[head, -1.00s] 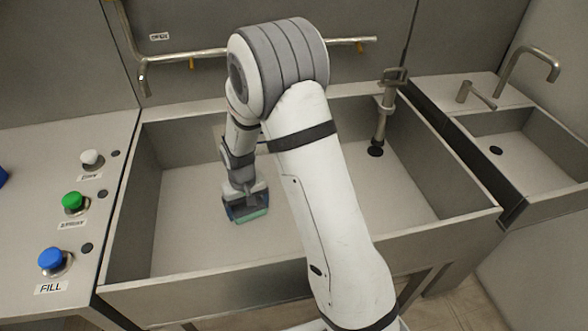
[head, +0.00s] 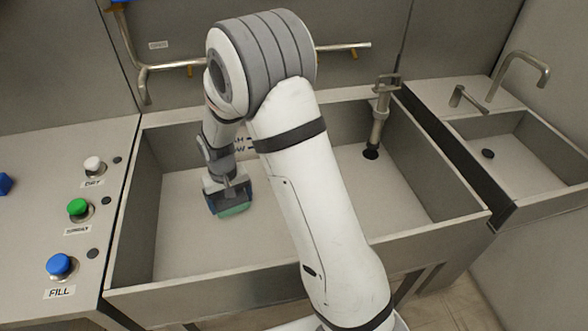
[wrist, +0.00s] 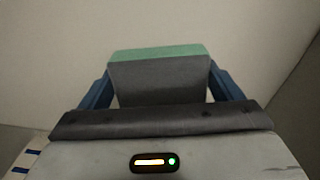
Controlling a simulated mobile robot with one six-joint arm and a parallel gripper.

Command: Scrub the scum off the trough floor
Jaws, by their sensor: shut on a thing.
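My gripper (head: 229,198) is shut on a scrubber, a dark grey block with a green pad (head: 233,210). The scrubber (wrist: 158,80) also shows in the wrist view, between two blue fingers, with its green face at the far end. My gripper points down inside the large grey trough (head: 300,268), left of its middle. The pad is at or close to the trough floor (head: 185,240); I cannot tell whether it touches. The visible floor looks plain grey-beige, and I make out no clear scum. My arm hides part of the floor and back wall.
A standing drain pipe (head: 379,125) rises at the trough's back right. A smaller basin with a tap (head: 520,65) is at the far right. A panel on the left has white, green (head: 77,207) and blue (head: 59,265) buttons. A pipe (head: 340,47) runs along the back wall.

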